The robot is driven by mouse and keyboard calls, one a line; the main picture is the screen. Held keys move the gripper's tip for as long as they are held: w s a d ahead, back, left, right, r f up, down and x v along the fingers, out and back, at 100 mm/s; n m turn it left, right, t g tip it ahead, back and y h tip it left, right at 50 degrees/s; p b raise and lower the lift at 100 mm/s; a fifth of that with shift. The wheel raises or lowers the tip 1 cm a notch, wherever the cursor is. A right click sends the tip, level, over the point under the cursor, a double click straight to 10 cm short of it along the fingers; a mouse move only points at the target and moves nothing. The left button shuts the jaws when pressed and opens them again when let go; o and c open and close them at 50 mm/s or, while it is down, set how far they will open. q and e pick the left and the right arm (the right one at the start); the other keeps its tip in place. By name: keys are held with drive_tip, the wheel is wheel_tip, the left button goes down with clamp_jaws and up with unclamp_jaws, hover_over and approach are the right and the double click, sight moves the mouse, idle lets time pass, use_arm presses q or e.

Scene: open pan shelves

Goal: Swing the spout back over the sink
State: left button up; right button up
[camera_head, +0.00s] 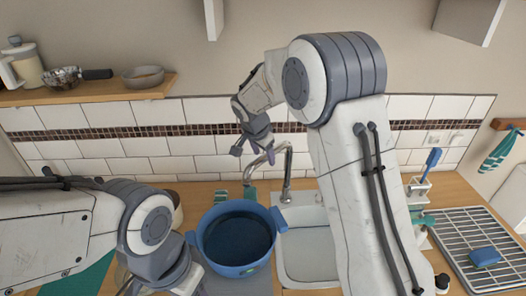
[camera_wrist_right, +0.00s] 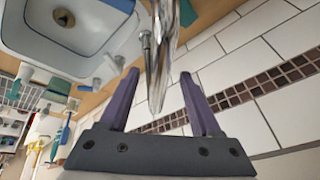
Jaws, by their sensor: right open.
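The chrome spout (camera_head: 264,158) arches up from its post (camera_head: 287,180) behind the sink and points left, its tip above the counter behind the blue pot rather than over the basin. The sink (camera_head: 307,256) is partly hidden by my right arm; it also shows in the right wrist view (camera_wrist_right: 95,50). My right gripper (camera_head: 250,150) is open just above the spout. In the right wrist view the spout (camera_wrist_right: 161,65) runs into the gap between the two purple fingers, apparently without contact. My left gripper (camera_head: 175,285) is low at the left, its fingers not clear.
A blue pot (camera_head: 238,262) with dark contents stands left of the sink. A wooden shelf (camera_head: 90,94) with a bowl (camera_head: 144,77) is at the upper left. A wire rack (camera_head: 482,250) with a blue sponge (camera_head: 485,256) is at the right. The tiled wall is close behind the spout.

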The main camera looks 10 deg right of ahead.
drive_tip(key=shift+f, duration=0.15)
clamp_jaws()
drive_tip(key=shift+w, duration=0.1)
idle(1.3)
